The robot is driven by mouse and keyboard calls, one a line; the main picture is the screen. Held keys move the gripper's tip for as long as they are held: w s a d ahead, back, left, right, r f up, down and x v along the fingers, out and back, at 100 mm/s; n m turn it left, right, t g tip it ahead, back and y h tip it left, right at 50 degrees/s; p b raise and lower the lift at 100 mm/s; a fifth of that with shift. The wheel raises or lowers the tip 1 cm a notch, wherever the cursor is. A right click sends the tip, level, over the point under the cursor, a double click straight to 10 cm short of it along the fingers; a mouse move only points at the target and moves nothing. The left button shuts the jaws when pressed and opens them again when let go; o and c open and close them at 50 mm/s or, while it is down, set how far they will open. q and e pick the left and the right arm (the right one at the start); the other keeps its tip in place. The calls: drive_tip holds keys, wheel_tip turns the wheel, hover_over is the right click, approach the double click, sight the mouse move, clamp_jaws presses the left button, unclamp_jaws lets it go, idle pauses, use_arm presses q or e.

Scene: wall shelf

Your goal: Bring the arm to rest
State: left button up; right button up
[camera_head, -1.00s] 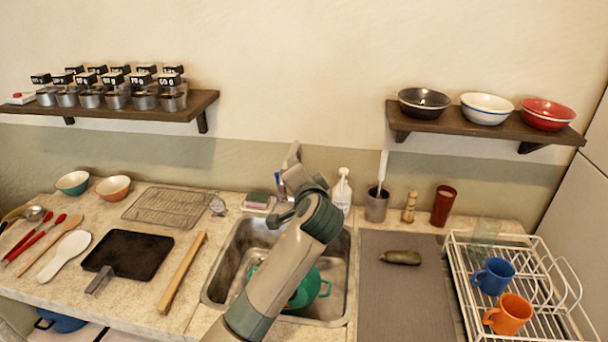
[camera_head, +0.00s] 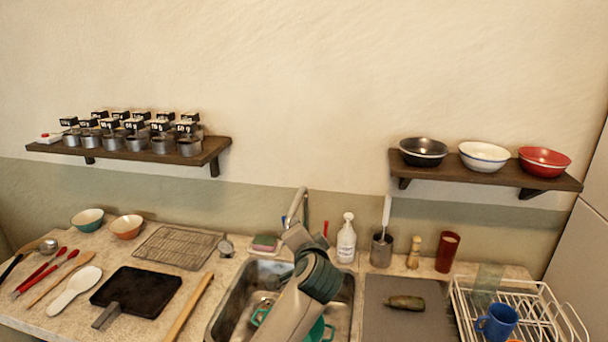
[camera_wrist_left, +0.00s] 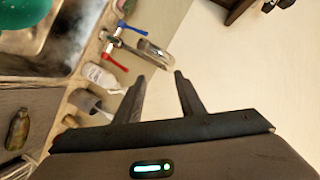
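My left arm comes up from the bottom edge in the head view, in front of the sink (camera_head: 222,318). My left gripper (camera_head: 296,238) is near the faucet (camera_head: 299,205), partly hidden behind my wrist. In the left wrist view the two fingers of my left gripper (camera_wrist_left: 160,76) are apart with nothing between them. My right gripper is not in view.
A green pot (camera_head: 318,331) sits in the sink, partly behind my arm. A soap bottle (camera_head: 346,243) and a utensil holder (camera_head: 381,251) stand right of the faucet. Wall shelves hold jars (camera_head: 137,142) and bowls (camera_head: 484,158). A dish rack (camera_head: 540,318) is at right.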

use_arm(q)
drive_tip(key=s+a+f+n+g, duration=0.2)
drive_tip(key=s+a+f, duration=0.2)
drive_tip(key=s+f, duration=0.4)
drive_tip(key=s+a+f+n+g+h, duration=0.1)
drive_tip(key=s+a+f+g, duration=0.1)
drive_tip(key=s+a+f, duration=0.45)
drive_tip(key=s+a+f+n+g, duration=0.2)
drive_tip(key=s+f, duration=0.6)
drive_tip(key=f, duration=0.3)
drive_tip(key=s+a+f+n+g+h, duration=0.1)
drive_tip(key=s+a+f+g, duration=0.3)
drive_tip(key=s, duration=1)
drive_tip(key=s+a+f+n+g, duration=0.15)
drive_tip(key=s+a, duration=0.45)
drive_tip(key=s, duration=0.9)
wheel_tip(320, 180, down, 32)
drive_tip(key=b, duration=0.5)
drive_tip(key=s+a+f+g+b, duration=0.1)
drive_tip(key=s+f+b, duration=0.1)
drive_tip(key=s+f, duration=0.7)
drive_tip(key=s+a+f+g+b, duration=0.1)
drive_tip(key=s+a+f+b, duration=0.1)
drive_tip(key=s+f, duration=0.8)
wheel_tip(320, 180, down, 5)
drive_tip(key=shift+s+f+b, duration=0.1)
drive_tip(key=shift+s+b, duration=0.1)
drive_tip(key=shift+b, duration=0.1)
